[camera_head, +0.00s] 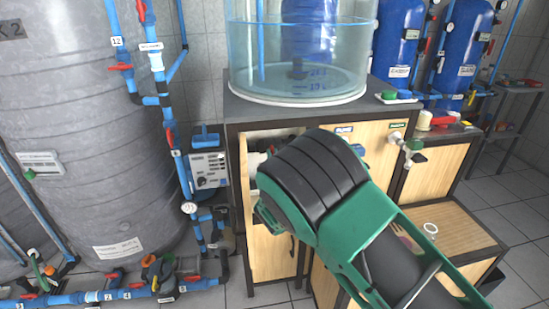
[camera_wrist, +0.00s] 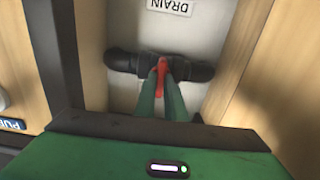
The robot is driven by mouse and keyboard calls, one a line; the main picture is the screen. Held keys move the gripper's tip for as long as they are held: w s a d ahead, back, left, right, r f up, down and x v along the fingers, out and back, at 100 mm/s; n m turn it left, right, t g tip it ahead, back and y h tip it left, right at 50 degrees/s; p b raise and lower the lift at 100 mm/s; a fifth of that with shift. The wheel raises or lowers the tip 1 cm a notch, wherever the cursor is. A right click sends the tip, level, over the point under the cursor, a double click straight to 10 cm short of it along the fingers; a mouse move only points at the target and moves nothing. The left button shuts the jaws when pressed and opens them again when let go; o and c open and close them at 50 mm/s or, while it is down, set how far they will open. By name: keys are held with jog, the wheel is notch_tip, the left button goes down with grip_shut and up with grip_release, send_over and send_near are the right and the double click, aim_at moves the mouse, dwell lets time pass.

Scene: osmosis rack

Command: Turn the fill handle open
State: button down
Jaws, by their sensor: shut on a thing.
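In the wrist view a red handle (camera_wrist: 161,68) sits on a black valve and pipe (camera_wrist: 200,72) that runs across a pale recess between wooden panels. My gripper (camera_wrist: 160,78), with two green fingers, is shut on this red handle. A label above the pipe reads DRAIN (camera_wrist: 172,7), upside down in this view. I see no label reading FILL, so I cannot tell which handle is the fill handle. In the head view my green and black arm reaches to the cabinet front (camera_head: 272,262) and hides the gripper and the held handle.
A clear water tank (camera_head: 298,65) stands on the cabinet. To the left are a large grey tank (camera_head: 95,150) and blue pipes with several red handles (camera_head: 170,138). Another valve (camera_head: 408,143) projects from the cabinet's right side. A wooden step (camera_head: 455,235) stands at the lower right.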

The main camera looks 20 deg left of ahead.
jog(key=n, duration=1.7)
jog(key=shift+s+a+f+n, duration=0.1)
jog(key=shift+a+f+n, duration=0.1)
jog(key=shift+f+n, duration=0.15)
jog(key=shift+n, duration=0.25)
dwell(0.4)
jog(key=c, duration=1.9)
grip_release()
jog(key=shift+o, duration=0.4)
